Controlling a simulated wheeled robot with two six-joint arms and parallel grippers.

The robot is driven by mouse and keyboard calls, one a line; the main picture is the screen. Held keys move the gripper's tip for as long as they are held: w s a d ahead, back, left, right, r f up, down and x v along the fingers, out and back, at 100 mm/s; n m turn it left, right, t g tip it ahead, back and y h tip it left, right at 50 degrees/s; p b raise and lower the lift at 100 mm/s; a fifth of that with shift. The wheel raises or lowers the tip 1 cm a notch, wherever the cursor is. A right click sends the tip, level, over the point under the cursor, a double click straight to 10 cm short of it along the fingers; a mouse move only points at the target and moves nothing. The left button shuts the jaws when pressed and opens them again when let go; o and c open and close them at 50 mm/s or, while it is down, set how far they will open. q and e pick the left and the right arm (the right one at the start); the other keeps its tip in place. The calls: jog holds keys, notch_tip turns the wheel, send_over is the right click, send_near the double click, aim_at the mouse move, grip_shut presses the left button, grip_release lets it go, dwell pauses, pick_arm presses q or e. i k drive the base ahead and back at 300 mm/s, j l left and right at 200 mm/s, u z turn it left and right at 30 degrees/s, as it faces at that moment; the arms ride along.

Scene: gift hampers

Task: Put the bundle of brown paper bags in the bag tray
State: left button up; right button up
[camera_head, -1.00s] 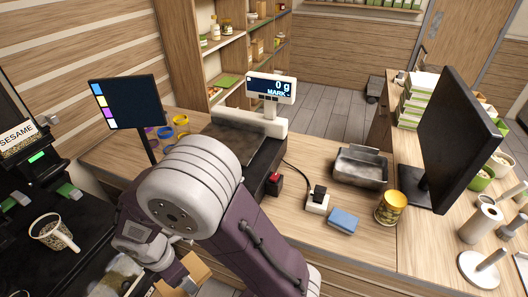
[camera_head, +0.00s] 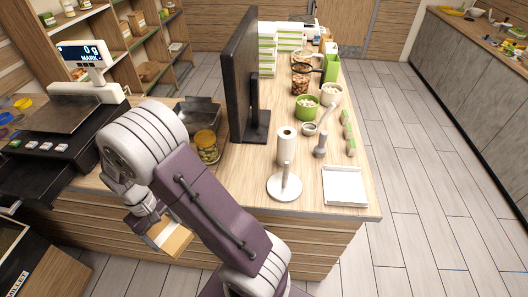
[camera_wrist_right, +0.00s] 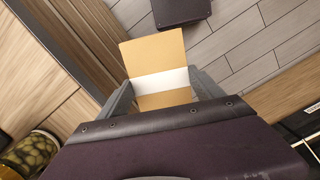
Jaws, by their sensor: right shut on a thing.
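The bundle of brown paper bags (camera_head: 170,238) is a flat brown block with a white band. My right gripper (camera_head: 152,224) is shut on it and holds it in front of the counter's near side, below the top. In the right wrist view the bundle (camera_wrist_right: 154,52) sits between the two grey fingers (camera_wrist_right: 163,90), its white band across the middle. A shallow white tray (camera_head: 345,200), which looks like the bag tray, lies at the counter's near right corner, well to the right of the bundle. Its inside looks empty. My left gripper is not in view.
On the counter (camera_head: 235,185) stand a black monitor (camera_head: 243,80), a jar with a yellow lid (camera_head: 206,147), a paper roll (camera_head: 287,145) and a white round-based stand (camera_head: 284,186). A dark metal pan (camera_head: 197,112) is behind my arm. The floor (camera_head: 430,200) at right is clear.

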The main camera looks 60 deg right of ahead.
aim_at(344, 186)
jog(key=k+l, duration=1.6)
jog(key=k, duration=0.25)
